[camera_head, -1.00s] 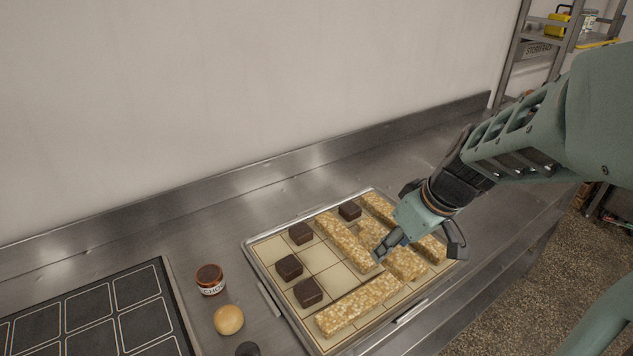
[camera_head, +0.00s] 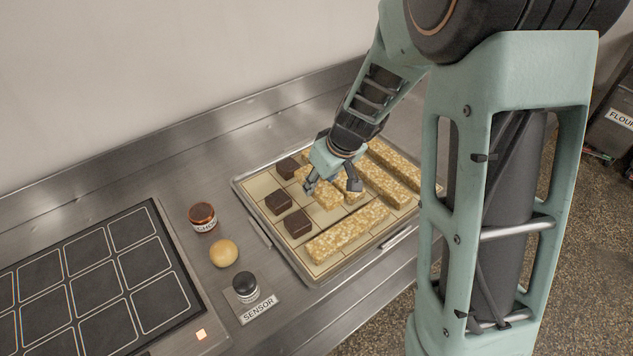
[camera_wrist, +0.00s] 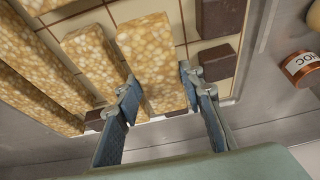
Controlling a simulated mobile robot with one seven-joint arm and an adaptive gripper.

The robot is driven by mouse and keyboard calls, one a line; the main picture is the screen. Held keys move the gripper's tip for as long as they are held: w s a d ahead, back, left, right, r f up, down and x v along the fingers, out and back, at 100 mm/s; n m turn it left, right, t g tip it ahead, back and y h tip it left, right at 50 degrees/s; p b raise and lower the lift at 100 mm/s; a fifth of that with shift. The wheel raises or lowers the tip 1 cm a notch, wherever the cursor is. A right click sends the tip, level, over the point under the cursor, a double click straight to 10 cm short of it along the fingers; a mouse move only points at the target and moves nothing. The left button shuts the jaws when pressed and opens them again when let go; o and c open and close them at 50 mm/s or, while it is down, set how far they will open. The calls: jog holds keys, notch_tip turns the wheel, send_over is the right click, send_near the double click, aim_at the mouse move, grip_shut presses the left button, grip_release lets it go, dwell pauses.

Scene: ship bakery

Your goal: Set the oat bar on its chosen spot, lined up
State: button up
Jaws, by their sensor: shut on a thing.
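My gripper (camera_head: 332,187) is over the tray, with its fingers on either side of a pale, nutty oat bar (camera_head: 325,194). In the wrist view my gripper (camera_wrist: 158,92) is shut on this bar (camera_wrist: 150,60), one finger along each long side. The tray (camera_head: 246,207) has a cream surface with grid lines. Other oat bars lie on it: one along the front (camera_head: 346,232) and long ones to the right (camera_head: 383,184). Dark brown squares (camera_head: 278,202) sit along its left part. My gripper hides the tray's back middle, and I cannot tell whether the held bar touches the tray.
Left of the tray stand a CHOC jar (camera_head: 203,218), a round tan ball (camera_head: 224,254) and a dark knob with a SENSOR label (camera_head: 246,288). A black gridded panel (camera_head: 88,275) lies farther left. The wall (camera_head: 180,80) rises behind the steel counter.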

aim_at(320, 186)
jog(key=shift+w+a+f, duration=0.15)
jog(key=shift+a+f, duration=0.1)
jog(key=shift+f, duration=0.1)
jog(key=shift+w+f+b, duration=0.1)
jog(key=shift+f+b, duration=0.2)
jog(key=shift+f, duration=1.3)
jog(key=shift+f, duration=0.2)
jog(key=o, duration=1.2)
jog(key=shift+r, duration=0.1)
jog(key=shift+r, duration=0.45)
jog(key=p+v, duration=0.1)
jog(key=v, duration=1)
jog(key=shift+s+d+r, duration=0.1)
jog(key=shift+s+d, duration=0.1)
jog(key=shift+s, duration=0.05)
